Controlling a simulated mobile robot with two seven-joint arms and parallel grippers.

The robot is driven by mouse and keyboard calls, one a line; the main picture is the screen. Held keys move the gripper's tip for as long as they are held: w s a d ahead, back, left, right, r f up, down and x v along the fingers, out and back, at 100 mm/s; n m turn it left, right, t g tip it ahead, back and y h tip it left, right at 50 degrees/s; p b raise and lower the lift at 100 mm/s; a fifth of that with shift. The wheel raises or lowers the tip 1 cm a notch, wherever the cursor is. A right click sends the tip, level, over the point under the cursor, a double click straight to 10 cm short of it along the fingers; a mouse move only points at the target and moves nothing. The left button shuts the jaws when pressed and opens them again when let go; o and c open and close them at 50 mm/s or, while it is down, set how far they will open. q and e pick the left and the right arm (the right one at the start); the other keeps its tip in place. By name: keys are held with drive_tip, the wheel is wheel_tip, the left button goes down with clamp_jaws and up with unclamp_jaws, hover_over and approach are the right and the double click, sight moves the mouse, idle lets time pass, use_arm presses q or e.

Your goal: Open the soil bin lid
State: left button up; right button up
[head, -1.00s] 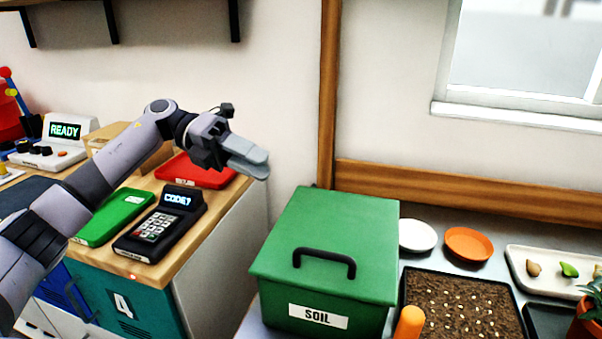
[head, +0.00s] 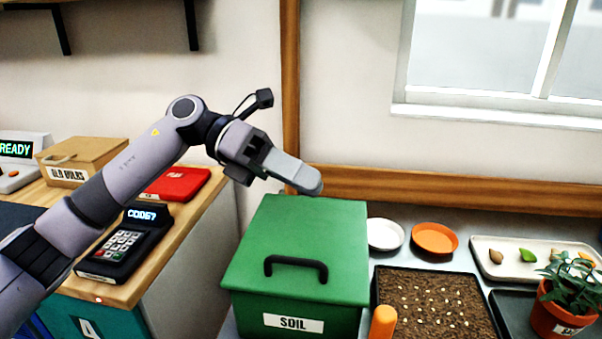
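The green soil bin (head: 293,322) stands on the grey bench with a white SOIL label on its front. Its green lid (head: 310,232) is shut and has a black handle (head: 296,267) near the front edge. My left gripper (head: 312,183) is in the air above the back of the lid, apart from the handle. Its fingers point right and slightly down. They overlap from this angle, so I cannot tell whether they are open. My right gripper is not in view.
Right of the bin are a soil tray (head: 435,305), a white saucer (head: 384,234), an orange saucer (head: 434,239) and a potted plant (head: 557,318). An orange handle-like object (head: 383,322) is close to the bin's right front. A keypad (head: 124,248) is on the wooden counter at left.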

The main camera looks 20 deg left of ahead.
use_arm(q)
drive_tip(key=shift+c, duration=0.3)
clamp_jaws()
idle(1.1)
drive_tip(key=shift+o, duration=0.3)
unclamp_jaws()
drive_tip(key=b+v, duration=0.1)
drive_tip(key=v, duration=0.6)
